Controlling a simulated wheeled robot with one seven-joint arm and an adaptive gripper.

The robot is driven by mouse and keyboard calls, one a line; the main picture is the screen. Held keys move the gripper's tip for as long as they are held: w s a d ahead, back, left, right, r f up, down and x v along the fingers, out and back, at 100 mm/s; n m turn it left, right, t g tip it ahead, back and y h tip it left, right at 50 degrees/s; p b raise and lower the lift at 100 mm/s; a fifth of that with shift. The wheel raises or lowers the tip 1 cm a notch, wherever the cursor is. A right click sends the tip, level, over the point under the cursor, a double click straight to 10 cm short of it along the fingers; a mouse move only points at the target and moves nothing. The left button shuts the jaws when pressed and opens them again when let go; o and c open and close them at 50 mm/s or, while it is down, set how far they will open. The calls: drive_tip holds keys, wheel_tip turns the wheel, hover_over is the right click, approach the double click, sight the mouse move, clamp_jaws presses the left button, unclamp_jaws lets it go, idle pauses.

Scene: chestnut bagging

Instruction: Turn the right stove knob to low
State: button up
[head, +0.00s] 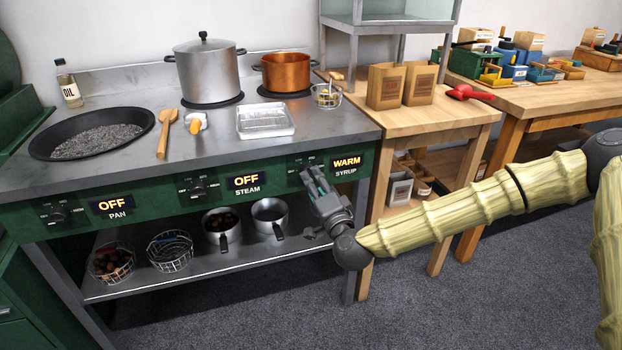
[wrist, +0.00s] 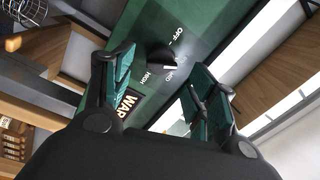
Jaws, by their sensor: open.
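The right stove knob, for syrup, is a black dial on the green stove front (head: 226,187). In the head view my gripper (head: 311,176) is in front of it and hides most of it. In the wrist view the knob (wrist: 155,62) shows between my two teal fingers (wrist: 161,66), which are open with gaps on both sides. The syrup display (head: 347,162) reads WARM.
The pan display (head: 112,205) and steam display (head: 245,181) read OFF. A copper pot (head: 285,73) and a steel pot (head: 205,70) stand on the stove top. A wooden table (head: 425,118) with paper bags adjoins the stove on the right. A lower shelf (head: 190,268) holds baskets and pans.

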drive_tip(key=v, duration=0.7)
drive_tip(key=shift+s, duration=0.2)
drive_tip(key=shift+d, duration=0.1)
drive_tip(key=s+f+n+g, duration=0.25)
drive_tip(key=s+f, duration=0.35)
drive_tip(key=f, duration=0.3)
drive_tip(key=s+f+n+g, duration=0.2)
drive_tip(key=s+f+g, duration=0.3)
drive_tip(key=f, duration=0.5)
drive_tip(key=s+f+n+g, duration=0.2)
drive_tip(key=s+f, duration=0.5)
drive_tip(key=f, duration=0.2)
drive_tip(key=s+d+f+n+g+h, duration=0.15)
drive_tip(key=s+d+f+g, duration=0.3)
drive_tip(key=s+f, duration=0.5)
drive_tip(key=s+d+f+n+g+h, duration=0.25)
drive_tip(key=s+d+g+h, duration=0.2)
drive_tip(key=s+d, duration=0.85)
wheel_tip(320, 180, up, 21)
drive_tip(key=d+p, duration=0.1)
drive_tip(key=p, duration=2)
drive_tip(key=shift+m+t, duration=0.35)
drive_tip(key=shift+t, duration=0.1)
